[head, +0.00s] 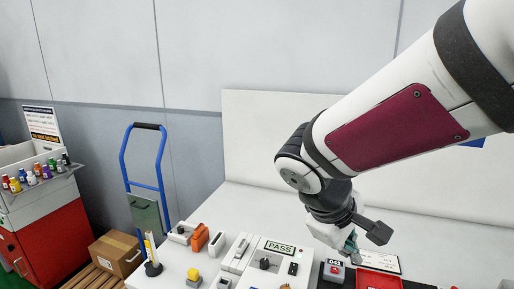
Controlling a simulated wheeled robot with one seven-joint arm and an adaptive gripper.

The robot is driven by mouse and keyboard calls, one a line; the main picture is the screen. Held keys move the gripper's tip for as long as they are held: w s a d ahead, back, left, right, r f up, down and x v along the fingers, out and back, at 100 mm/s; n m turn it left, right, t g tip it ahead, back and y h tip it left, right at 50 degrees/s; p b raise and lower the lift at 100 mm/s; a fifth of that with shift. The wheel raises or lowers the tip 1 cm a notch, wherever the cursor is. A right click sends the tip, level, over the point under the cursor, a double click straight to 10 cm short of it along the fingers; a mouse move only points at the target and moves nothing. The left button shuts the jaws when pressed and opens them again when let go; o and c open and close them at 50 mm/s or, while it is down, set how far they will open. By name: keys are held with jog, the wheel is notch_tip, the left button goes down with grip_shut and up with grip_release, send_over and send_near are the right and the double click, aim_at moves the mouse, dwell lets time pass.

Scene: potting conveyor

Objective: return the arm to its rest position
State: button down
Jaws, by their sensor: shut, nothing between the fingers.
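My arm reaches in from the upper right and bends down at the elbow over the white bench (430,235). My gripper (351,246) points down above the front part of the bench, near a red tray (378,280) and a small box labelled 041 (333,271). Its fingers are small and partly hidden by the wrist; they look shut with nothing held.
A panel marked PASS (280,248), an orange block (200,238) and a yellow-topped button (193,275) stand left of my gripper. A blue hand truck (160,180), a cardboard box (116,254) and a red cabinet (50,240) are further left. The bench's back right is clear.

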jog(key=s+d+r+m+t+y, duration=0.1)
jog(key=s+r+m+y, duration=0.1)
jog(key=s, duration=0.4)
jog(key=s+d+r+m+t+y, duration=0.1)
jog(key=s+r+m+y, duration=0.2)
jog(key=s, duration=0.4)
jog(key=r+m, duration=0.1)
jog(key=m, duration=0.1)
jog(key=shift+d+m, duration=0.15)
jog(key=shift+m, duration=0.25)
